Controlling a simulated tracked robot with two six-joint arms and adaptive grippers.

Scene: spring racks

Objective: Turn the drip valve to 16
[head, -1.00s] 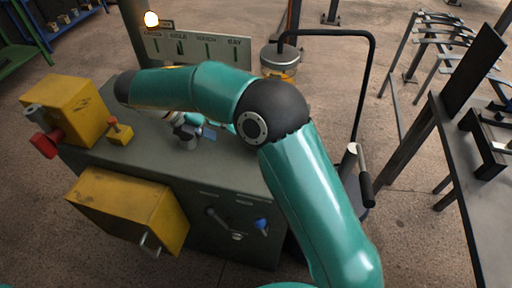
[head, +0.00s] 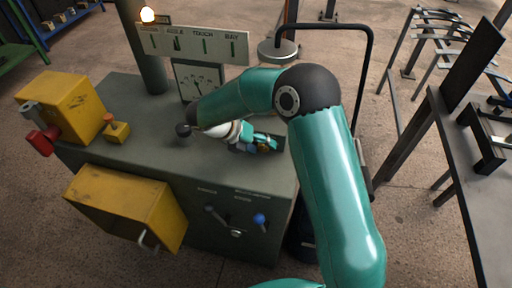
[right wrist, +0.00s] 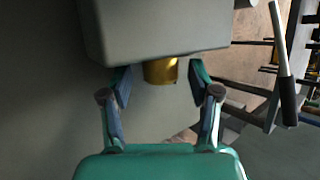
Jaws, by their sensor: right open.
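My right gripper (head: 268,144) is low over the right end of the grey cabinet top in the head view. In the right wrist view my right gripper (right wrist: 160,88) is open, its two fingers apart. A short brass cylinder (right wrist: 160,71), possibly the drip valve's knob, shows between and just beyond the fingertips, below a grey block (right wrist: 155,28). I see no clear contact. A white dial plate with a needle (head: 198,78) stands at the back of the cabinet, partly behind my arm; its numbers are unreadable. My left gripper is not in view.
The grey cabinet (head: 150,110) carries a yellow box with a red part (head: 65,105) and a small yellow block (head: 116,130). A yellow drawer (head: 125,208) sticks out in front. A labelled board (head: 192,45) and a black bent rail (head: 366,90) stand behind.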

